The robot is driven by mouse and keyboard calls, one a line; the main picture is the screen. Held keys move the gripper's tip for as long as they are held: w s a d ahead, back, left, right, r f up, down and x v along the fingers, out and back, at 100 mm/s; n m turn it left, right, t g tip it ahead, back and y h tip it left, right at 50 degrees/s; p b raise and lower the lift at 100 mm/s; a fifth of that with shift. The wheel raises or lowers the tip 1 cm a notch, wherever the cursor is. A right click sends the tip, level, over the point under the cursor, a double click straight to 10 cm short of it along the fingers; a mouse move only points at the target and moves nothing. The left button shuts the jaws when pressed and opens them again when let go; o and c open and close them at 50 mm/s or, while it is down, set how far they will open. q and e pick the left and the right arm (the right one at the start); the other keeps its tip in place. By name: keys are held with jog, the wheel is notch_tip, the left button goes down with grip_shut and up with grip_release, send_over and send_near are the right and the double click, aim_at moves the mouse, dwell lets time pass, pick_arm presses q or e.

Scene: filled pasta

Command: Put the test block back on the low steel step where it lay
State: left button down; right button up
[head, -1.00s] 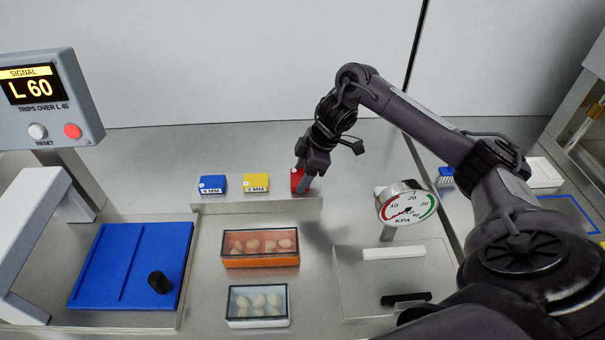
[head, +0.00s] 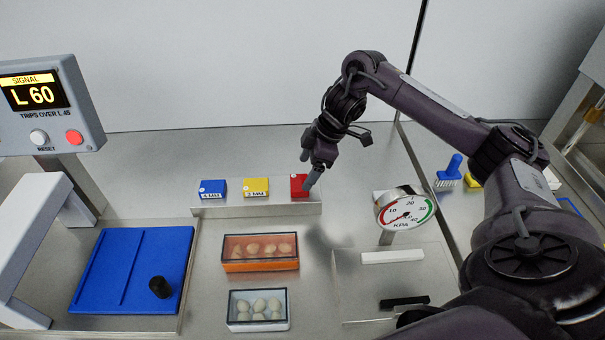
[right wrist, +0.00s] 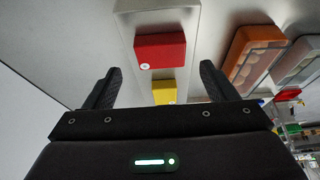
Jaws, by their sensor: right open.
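Three test blocks sit in a row on the low steel step (head: 240,210): a blue one (head: 213,189), a yellow one (head: 256,187) and a red one (head: 299,186) at the right end. My right gripper (head: 308,184) is open, just above and to the right of the red block, partly covering it. In the right wrist view the red block (right wrist: 160,51) lies on the step beyond and between the spread fingers, apart from both, with the yellow block (right wrist: 164,92) behind it. My left gripper is not in view.
A pressure gauge (head: 405,209) stands right of the step. In front are an orange tray (head: 260,265) and a clear-lidded tray (head: 257,324) with filled pasta. The signal display (head: 35,95) reads L 60.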

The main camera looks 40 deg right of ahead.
jog(key=p+v, duration=0.2)
jog(key=v, duration=0.6)
